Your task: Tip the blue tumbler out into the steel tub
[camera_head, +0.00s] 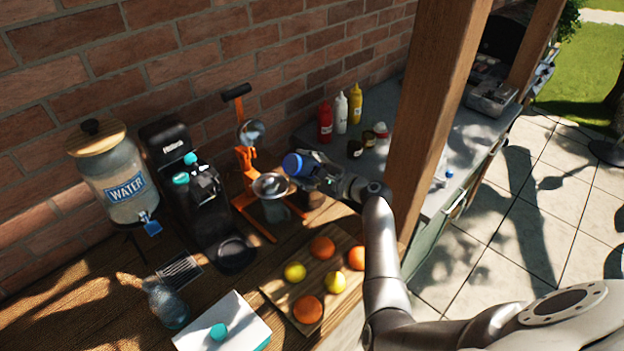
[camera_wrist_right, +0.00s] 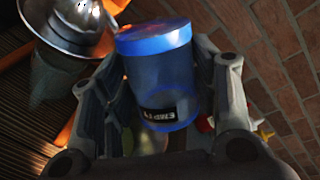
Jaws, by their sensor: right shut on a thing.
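The blue tumbler (camera_head: 293,164) is see-through blue with a dark label. My right gripper (camera_head: 318,172) is shut on it and holds it in the air, tilted, beside the orange juice press. In the right wrist view the tumbler (camera_wrist_right: 155,75) sits between both fingers (camera_wrist_right: 160,110). A round steel bowl (camera_head: 270,185) is on the press just below and left of the tumbler; it also shows in the right wrist view (camera_wrist_right: 80,25). I cannot tell whether it is the steel tub; no other clear tub shows. The tumbler's contents cannot be made out. My left gripper is out of view.
The orange press (camera_head: 246,160) stands close to the tumbler. A black coffee machine (camera_head: 190,195) and a water jar (camera_head: 115,180) stand left. A board (camera_head: 275,290) with oranges and lemons lies in front. A wooden post (camera_head: 435,110) rises right of my gripper.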

